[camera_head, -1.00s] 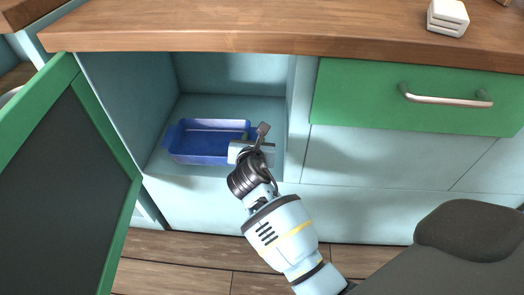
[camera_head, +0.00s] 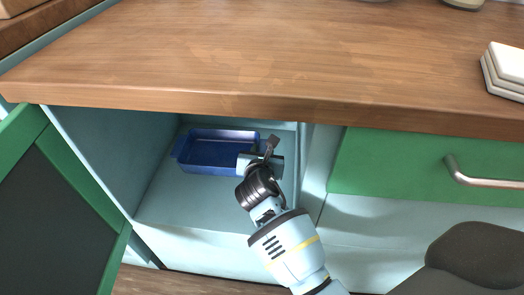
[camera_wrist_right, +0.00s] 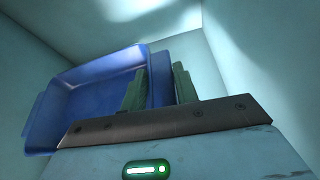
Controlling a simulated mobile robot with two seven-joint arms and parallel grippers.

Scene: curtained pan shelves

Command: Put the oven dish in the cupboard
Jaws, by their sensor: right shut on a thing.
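The oven dish (camera_head: 208,168) is blue and rectangular. It is inside the open cupboard (camera_head: 190,210), towards the back, with bare cupboard floor in front of it. My right gripper (camera_head: 262,155) reaches in from the front and is shut on the dish's right end. In the right wrist view the dish (camera_wrist_right: 90,95) looks tilted, and the fingers (camera_wrist_right: 158,88) are on either side of its near wall. I cannot tell whether the dish touches the cupboard floor. My left gripper is not in view.
The green-framed cupboard door (camera_head: 60,160) stands open at the left. The wooden worktop (camera_head: 250,60) overhangs the cupboard and my arm. A green drawer (camera_head: 400,165) with a metal handle (camera_head: 485,178) is at the right. A white stack (camera_head: 507,70) lies on the worktop.

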